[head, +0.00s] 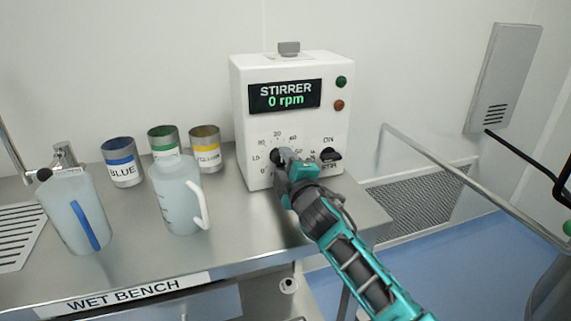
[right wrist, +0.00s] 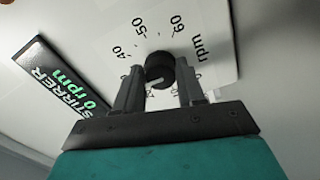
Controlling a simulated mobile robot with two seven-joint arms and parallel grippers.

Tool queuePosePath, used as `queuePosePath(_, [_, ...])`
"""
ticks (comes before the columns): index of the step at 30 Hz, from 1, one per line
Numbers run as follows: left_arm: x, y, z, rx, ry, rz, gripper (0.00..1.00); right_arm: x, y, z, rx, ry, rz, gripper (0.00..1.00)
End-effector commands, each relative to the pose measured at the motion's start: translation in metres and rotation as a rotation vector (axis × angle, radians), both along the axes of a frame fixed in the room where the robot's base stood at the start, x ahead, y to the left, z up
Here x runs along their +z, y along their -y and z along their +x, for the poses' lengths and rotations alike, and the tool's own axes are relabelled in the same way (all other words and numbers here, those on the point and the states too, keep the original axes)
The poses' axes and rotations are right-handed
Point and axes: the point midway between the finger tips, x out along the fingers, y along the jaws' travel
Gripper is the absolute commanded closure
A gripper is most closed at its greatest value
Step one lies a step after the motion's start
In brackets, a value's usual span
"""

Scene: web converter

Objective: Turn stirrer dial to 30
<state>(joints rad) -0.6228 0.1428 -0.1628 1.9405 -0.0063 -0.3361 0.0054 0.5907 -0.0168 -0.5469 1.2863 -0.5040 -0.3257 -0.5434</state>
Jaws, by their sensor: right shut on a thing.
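The white stirrer unit (head: 240,100) stands on the bench, and its display (head: 285,96) reads 0 rpm. My right gripper (head: 284,157) reaches up to its left dial and covers most of it in the head view. In the right wrist view the black stirrer dial (right wrist: 160,67) sits between the two fingers of my right gripper (right wrist: 158,85), which is shut on it. Scale numbers 40, 50 and 60 show around the dial. A pale mark shows on the dial's near side; its exact reading cannot be told. My left gripper is not in view.
A black ON/START switch (head: 331,155) sits right of the dial. Green and red lamps (head: 341,82) are above it. On the wet bench (head: 225,255) stand two plastic jugs (head: 178,195) and blue, green and yellow tins (head: 122,163). A metal rail (head: 470,185) runs at the right.

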Motion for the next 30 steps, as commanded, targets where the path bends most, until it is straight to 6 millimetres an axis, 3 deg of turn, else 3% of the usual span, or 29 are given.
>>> queuePosePath(10, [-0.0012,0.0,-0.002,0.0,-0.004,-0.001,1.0,-0.0002,0.0003,0.0001,-0.001,-0.001,0.002,0.91])
queuePosePath(11, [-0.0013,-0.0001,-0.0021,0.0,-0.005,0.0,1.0,-0.0002,0.0003,0.0001,-0.001,-0.001,0.002,0.59])
queuePosePath(18, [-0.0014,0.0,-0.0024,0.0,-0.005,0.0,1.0,-0.0001,0.0002,0.0001,0.0,0.0,0.001,0.36])
queuePosePath(30, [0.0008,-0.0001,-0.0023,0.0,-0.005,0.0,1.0,0.0003,0.003,-0.0072,0.0,0.0,0.0,0.35])
